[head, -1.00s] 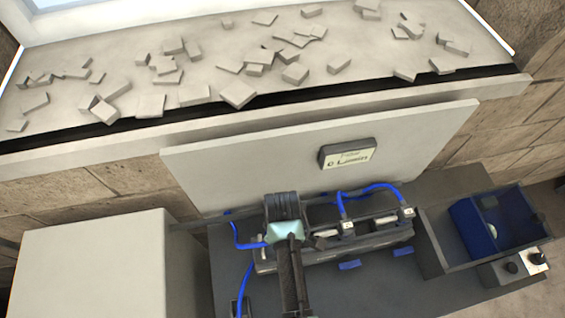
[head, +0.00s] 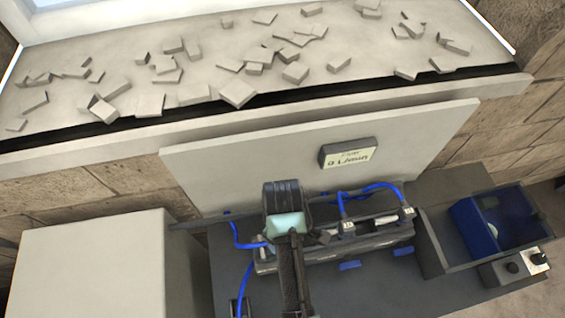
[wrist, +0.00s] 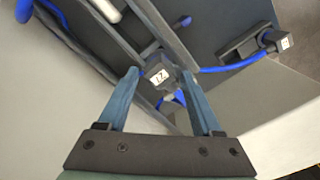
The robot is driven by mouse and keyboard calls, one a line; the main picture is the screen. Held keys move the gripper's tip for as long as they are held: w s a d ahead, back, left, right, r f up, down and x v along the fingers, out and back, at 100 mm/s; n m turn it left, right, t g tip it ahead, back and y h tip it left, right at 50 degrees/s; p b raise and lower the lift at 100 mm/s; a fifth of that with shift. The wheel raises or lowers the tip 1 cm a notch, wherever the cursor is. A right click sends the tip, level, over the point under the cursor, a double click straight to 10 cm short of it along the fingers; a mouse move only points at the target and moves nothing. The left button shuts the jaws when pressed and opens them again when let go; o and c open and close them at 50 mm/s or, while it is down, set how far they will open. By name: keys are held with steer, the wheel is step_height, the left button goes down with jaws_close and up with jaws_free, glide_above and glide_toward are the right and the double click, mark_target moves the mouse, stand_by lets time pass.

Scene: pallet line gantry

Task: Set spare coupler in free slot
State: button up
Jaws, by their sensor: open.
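My gripper (wrist: 172,75) is open in the wrist view. A dark coupler block (wrist: 157,72) with a white number label shows between its fingertips, beside the rail (wrist: 165,22); I cannot tell if a finger touches it. Another labelled coupler (wrist: 284,43) with a blue hose sits at a small dark holder (wrist: 240,46) to the right. In the head view my gripper's body hides the left part of the slotted rail (head: 378,240). Two labelled couplers with blue hoses stand on the rail, one in the middle (head: 347,228) and one at the right (head: 407,214). I cannot tell which coupler is the spare.
An upright pale panel (head: 250,160) with a flow display (head: 347,154) stands close behind the rail. A blue bin (head: 475,228) and a knob box (head: 512,268) are at the right. A pale cabinet (head: 95,265) stands left. Loose blue hoses (head: 246,278) lie near the gripper.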

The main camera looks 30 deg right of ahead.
step_height(320, 180, up, 8)
steer(key=shift+b, duration=0.35)
steer(key=w+r+m+t+h, duration=0.2)
steer(key=w+r+t, duration=0.6)
steer(key=w+r, duration=0.65)
steer(key=w+a+r+t, duration=0.1)
steer(key=r+t, duration=0.1)
steer(key=r, duration=0.3)
steer(key=w+a+r+m+t, duration=0.1)
steer(key=w+r+t, duration=0.1)
steer(key=r, duration=0.3)
steer(key=w+r+t, duration=0.1)
steer(key=r+t, duration=0.1)
steer(key=r, duration=0.4)
steer(key=shift+w+a+r, duration=0.1)
steer(key=shift+w+a, duration=0.3)
steer(key=s+a+r+m+t, duration=0.25)
steer(key=r+t, duration=0.35)
steer(key=r, duration=1)
steer(key=s+a+r+t, duration=0.2)
steer(key=s+r, duration=0.3)
steer(key=r, duration=0.3)
steer(key=s+a+r+t+y, duration=0.1)
steer(key=s+a+r+t, duration=0.2)
steer(key=s+r+t, duration=0.2)
step_height(320, 180, up, 4)
steer(key=shift+s+a+f+y, duration=0.2)
steer(key=shift+s+a+y, duration=0.1)
steer(key=shift+s, duration=0.3)
